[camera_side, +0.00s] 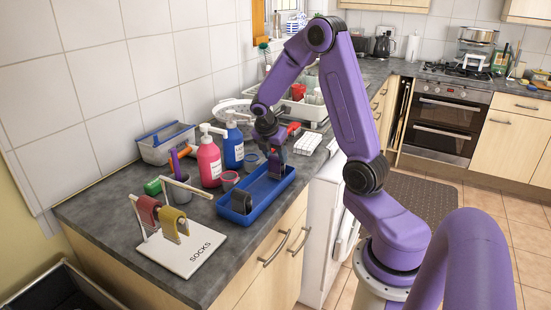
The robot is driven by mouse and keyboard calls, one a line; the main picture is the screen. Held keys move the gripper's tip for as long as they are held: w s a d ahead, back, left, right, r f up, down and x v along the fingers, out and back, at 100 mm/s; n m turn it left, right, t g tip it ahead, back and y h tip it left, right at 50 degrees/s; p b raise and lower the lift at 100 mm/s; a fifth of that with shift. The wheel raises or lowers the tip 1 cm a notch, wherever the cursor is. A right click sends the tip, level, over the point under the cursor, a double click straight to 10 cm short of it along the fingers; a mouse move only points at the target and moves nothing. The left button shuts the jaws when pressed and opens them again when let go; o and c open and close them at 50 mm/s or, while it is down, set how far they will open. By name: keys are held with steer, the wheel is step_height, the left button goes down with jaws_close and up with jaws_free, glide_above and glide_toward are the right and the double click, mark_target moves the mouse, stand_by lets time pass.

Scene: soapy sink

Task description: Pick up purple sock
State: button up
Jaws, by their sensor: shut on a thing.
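My gripper (274,158) is at the far end of a blue tray (268,205), low over it. It is shut on a small dark, purplish thing that looks like the purple sock; the fingers hide much of it, and its colour is hard to tell. I cannot tell whether it touches the tray floor. A dark grey rolled item (241,201) lies in the near end of the tray. A white rack (190,250) marked SOCKS stands at the front left, with a maroon sock (148,209) and a mustard sock (172,223) hanging on it.
A pink pump bottle (209,163) and a blue pump bottle (233,149) stand left of my gripper. A small pink-rimmed cup (229,181) is beside the tray. A grey cup (182,190) and a clear tub (166,147) stand further left. A dish rack (300,105) stands behind.

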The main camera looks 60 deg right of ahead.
steer(key=shift+r, duration=0.45)
steer(key=s+a+r, duration=0.7)
steer(key=s+r, duration=0.4)
steer(key=s, duration=0.1)
steer(key=w+a+r, duration=0.4)
steer(key=w+a, duration=0.6)
steer(key=a, duration=0.3)
steer(key=w+a+r, duration=0.4)
steer(key=w+a, duration=0.6)
steer(key=a, duration=0.3)
step_height(320, 180, down, 10)
steer(key=shift+w, duration=0.1)
